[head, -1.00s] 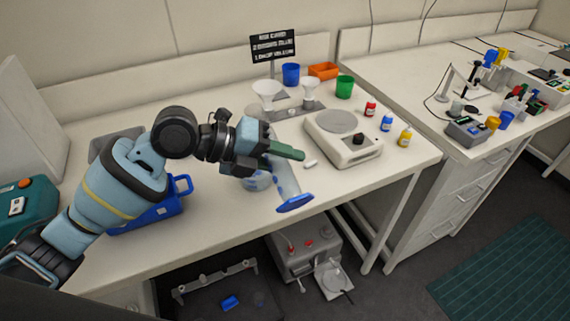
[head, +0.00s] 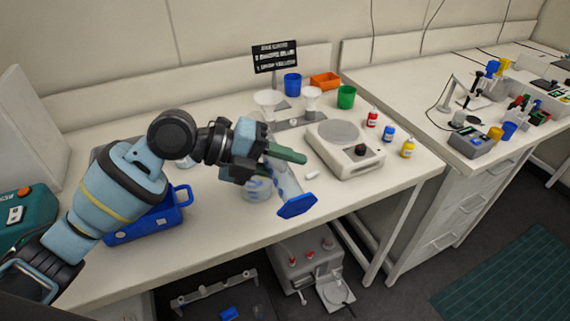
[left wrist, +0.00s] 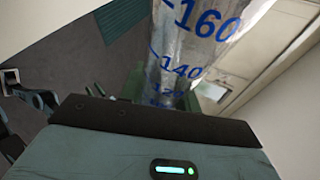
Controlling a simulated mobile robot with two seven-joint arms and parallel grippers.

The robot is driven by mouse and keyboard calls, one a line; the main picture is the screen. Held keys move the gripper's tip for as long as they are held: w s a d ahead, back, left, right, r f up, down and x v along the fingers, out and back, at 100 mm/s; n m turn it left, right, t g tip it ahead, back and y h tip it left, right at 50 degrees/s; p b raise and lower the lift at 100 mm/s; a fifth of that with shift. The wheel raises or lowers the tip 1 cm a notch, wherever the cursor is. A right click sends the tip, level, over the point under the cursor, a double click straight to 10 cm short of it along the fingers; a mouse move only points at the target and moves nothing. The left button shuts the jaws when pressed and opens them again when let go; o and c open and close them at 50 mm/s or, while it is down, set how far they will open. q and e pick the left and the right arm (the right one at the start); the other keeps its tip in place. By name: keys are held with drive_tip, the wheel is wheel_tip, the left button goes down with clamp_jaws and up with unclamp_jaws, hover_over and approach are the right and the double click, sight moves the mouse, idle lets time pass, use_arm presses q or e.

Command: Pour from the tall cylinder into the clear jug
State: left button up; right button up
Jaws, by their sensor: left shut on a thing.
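My left gripper (head: 283,152) is shut on the tall cylinder (head: 285,183), a clear tube with a blue foot (head: 297,205). The cylinder is strongly tilted, its foot toward the table's front edge. Its mouth is hidden behind the gripper. In the left wrist view the cylinder (left wrist: 195,45) shows blue graduation marks, 160 and 140 among them. The clear jug (head: 257,190), with blue marks, stands on the table just below the gripper, partly covered by it. I cannot tell whether liquid is flowing. My right gripper is out of view.
A blue basket (head: 150,222) stands left of the jug. A white balance (head: 345,150), a small white rod (head: 312,175) and two white funnels (head: 267,103) are to the right and behind.

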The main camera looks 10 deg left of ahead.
use_arm(q)
drive_tip(key=shift+w+r+n+g+h+b, duration=0.1)
drive_tip(key=shift+r+n+g+h+b, duration=0.45)
drive_tip(key=shift+r+n, duration=0.55)
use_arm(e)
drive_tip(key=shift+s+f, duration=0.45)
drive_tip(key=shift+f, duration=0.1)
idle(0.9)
use_arm(q)
drive_tip(key=shift+w+a+r+g+h, duration=0.1)
drive_tip(key=shift+r+g+h, duration=0.2)
drive_tip(key=shift+r, duration=0.5)
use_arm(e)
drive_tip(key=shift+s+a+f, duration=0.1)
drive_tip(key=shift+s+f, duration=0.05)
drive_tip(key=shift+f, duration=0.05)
use_arm(q)
drive_tip(key=shift+r+n, duration=0.3)
drive_tip(key=shift+n, duration=0.1)
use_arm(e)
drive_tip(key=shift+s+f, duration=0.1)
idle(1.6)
use_arm(q)
drive_tip(key=shift+m+b, duration=0.3)
drive_tip(key=shift+m, duration=0.3)
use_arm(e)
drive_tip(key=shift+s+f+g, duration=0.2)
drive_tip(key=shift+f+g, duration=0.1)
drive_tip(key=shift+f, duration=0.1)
